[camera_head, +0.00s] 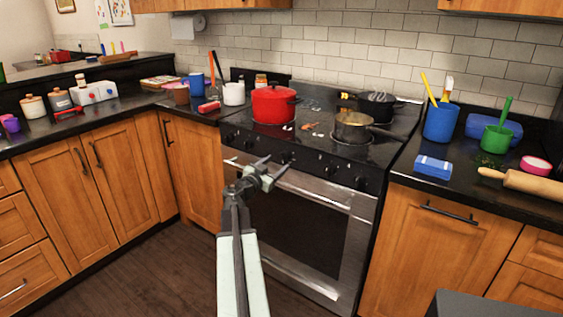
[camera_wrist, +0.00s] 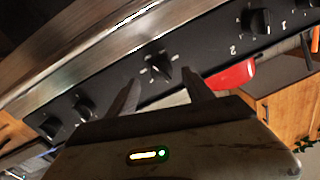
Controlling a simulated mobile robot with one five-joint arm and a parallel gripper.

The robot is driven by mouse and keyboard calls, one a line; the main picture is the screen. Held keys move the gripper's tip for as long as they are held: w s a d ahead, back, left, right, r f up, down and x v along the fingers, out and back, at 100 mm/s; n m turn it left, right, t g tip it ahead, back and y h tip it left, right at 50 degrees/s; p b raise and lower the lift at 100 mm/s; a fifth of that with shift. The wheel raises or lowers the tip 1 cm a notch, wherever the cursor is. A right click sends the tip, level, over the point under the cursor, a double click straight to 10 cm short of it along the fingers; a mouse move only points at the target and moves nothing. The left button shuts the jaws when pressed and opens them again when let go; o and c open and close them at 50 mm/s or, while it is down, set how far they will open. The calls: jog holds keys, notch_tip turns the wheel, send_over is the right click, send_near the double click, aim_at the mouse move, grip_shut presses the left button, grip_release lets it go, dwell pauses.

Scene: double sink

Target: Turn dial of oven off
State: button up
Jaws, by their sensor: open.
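The oven (camera_head: 305,225) is under the stovetop, with a black front panel carrying several dark dials. A dial (camera_wrist: 160,68) is between and just beyond the fingertips of my gripper (camera_wrist: 161,79) in the wrist view. My gripper is open and empty, with its two fingers apart. In the head view my gripper (camera_head: 276,162) is in front of the panel, near the middle dial (camera_head: 287,157). Other dials show in the wrist view to the left (camera_wrist: 83,110) and upper right (camera_wrist: 258,20). I cannot tell whether a finger touches the dial.
A steel oven handle (camera_head: 315,187) runs below the dials. A red pot (camera_head: 274,106) and a brass-coloured pan (camera_head: 353,128) stand on the stovetop. A blue sponge (camera_head: 433,167) and a rolling pin (camera_head: 525,183) lie on the right counter. The floor at left is clear.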

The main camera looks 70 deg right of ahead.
aim_at(282, 159)
jog(key=d, duration=0.2)
jog(key=s+d, duration=0.1)
jog(key=d, duration=0.1)
jog(key=shift+d, duration=0.4)
